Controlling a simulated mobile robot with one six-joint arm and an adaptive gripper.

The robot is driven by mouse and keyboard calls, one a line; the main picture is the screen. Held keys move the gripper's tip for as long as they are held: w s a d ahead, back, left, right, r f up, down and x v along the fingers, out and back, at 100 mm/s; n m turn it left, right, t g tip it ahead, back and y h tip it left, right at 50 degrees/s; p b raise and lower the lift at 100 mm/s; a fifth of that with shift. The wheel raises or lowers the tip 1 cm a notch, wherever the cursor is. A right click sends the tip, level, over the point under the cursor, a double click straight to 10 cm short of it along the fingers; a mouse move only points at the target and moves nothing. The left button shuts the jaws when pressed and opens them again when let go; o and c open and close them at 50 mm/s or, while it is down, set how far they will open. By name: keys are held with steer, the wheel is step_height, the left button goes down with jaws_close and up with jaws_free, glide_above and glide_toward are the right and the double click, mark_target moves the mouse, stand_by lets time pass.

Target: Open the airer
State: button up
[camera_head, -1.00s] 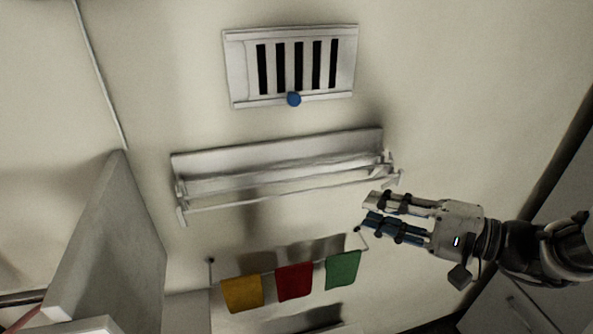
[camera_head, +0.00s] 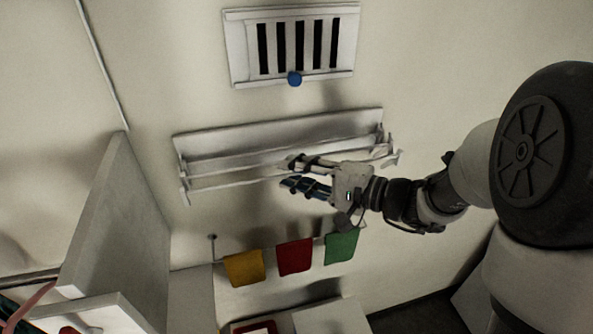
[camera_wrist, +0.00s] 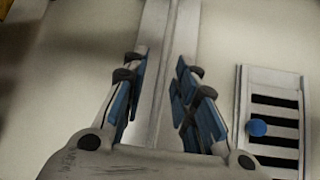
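The airer (camera_head: 235,144) is a white wall-mounted rack with a long back board and thin rails along its front. In the head view it appears folded close to the wall. My gripper (camera_head: 287,171) is open, with its fingers pointing left across the middle of the front rail. It hides part of the rails. In the wrist view the airer (camera_wrist: 152,28) runs lengthwise between and beyond the two spread fingers of my gripper (camera_wrist: 159,72). I see no clear contact with the rail.
A white vent with dark slots and a blue knob (camera_head: 294,79) is above the airer. Yellow (camera_head: 244,268), red (camera_head: 295,257) and green (camera_head: 341,247) cloths hang on a rail below. A pale upright panel (camera_head: 105,220) stands at the left.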

steer(key=shift+c, duration=0.5)
jaws_close()
stand_by(0.3)
